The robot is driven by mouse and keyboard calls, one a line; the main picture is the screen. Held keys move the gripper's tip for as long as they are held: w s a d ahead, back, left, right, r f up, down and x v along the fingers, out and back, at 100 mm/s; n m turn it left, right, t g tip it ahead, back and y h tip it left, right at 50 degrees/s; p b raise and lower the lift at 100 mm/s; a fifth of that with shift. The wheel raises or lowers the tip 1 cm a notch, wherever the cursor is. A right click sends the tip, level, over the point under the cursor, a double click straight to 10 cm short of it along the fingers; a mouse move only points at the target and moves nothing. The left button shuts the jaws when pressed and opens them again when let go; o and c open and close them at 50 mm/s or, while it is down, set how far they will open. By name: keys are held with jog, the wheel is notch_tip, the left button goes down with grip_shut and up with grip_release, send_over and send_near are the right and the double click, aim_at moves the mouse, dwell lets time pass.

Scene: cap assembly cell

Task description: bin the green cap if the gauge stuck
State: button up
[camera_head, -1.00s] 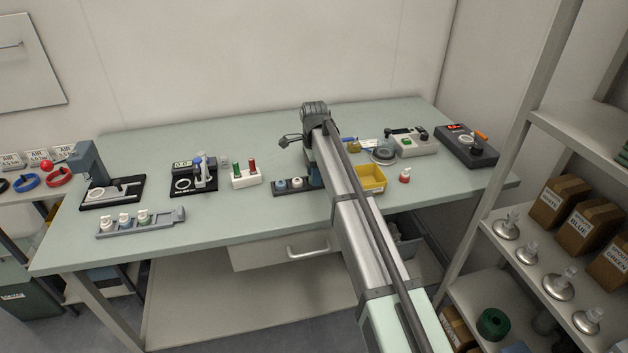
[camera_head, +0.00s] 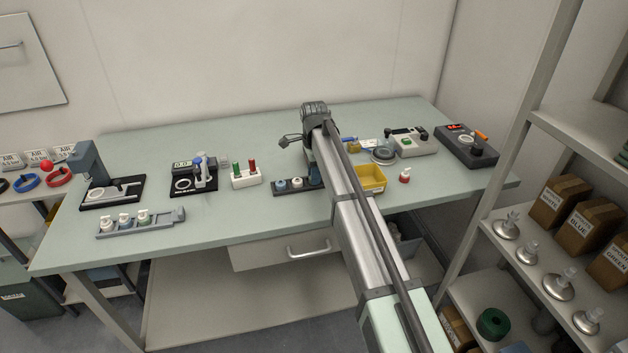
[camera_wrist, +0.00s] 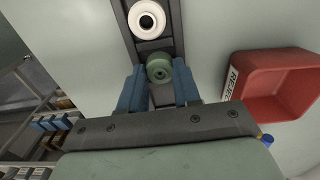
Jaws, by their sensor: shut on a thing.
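The green cap (camera_wrist: 160,68) sits between the blue fingers of my gripper (camera_wrist: 160,88) in the wrist view; the gripper is shut on it. It is at the near end of a dark grey rack (camera_wrist: 154,45), and I cannot tell whether it is lifted clear. A white cap (camera_wrist: 147,20) is just beyond it in the rack. In the head view my arm hides the gripper and the green cap; part of the rack shows with blue and white caps (camera_head: 297,183). A gauge stand (camera_head: 198,173) with a small green-lit display (camera_head: 182,164) stands left of it; its reading is too small to trust.
A red bin (camera_wrist: 273,82) with a partly readable label is right of the gripper in the wrist view. In the head view, a yellow bin (camera_head: 371,180) is right of my arm. A white block with green and red posts (camera_head: 246,178) stands between gauge and rack.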

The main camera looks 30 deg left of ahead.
jog(key=shift+r, duration=0.1)
jog(key=shift+r, duration=2.4)
jog(key=shift+w+d, duration=0.1)
jog(key=w+a+r+n, duration=0.1)
jog(key=w+a+r, duration=0.2)
jog(key=w, duration=0.3)
jog(key=w+a+r+n, duration=0.1)
jog(key=w+a+r, duration=0.15)
jog(key=w, duration=0.35)
jog(key=shift+a+f+n, duration=0.15)
jog(key=shift+f+n, duration=0.2)
jog(key=shift+f, duration=1.35)
jog(key=shift+a+f+n, duration=0.1)
jog(key=shift+f+n, duration=0.3)
jog(key=shift+f, duration=1.25)
jog(key=shift+a+f+n, duration=0.15)
jog(key=shift+f+n, duration=0.2)
jog(key=shift+f, duration=1.35)
jog(key=shift+f, duration=0.35)
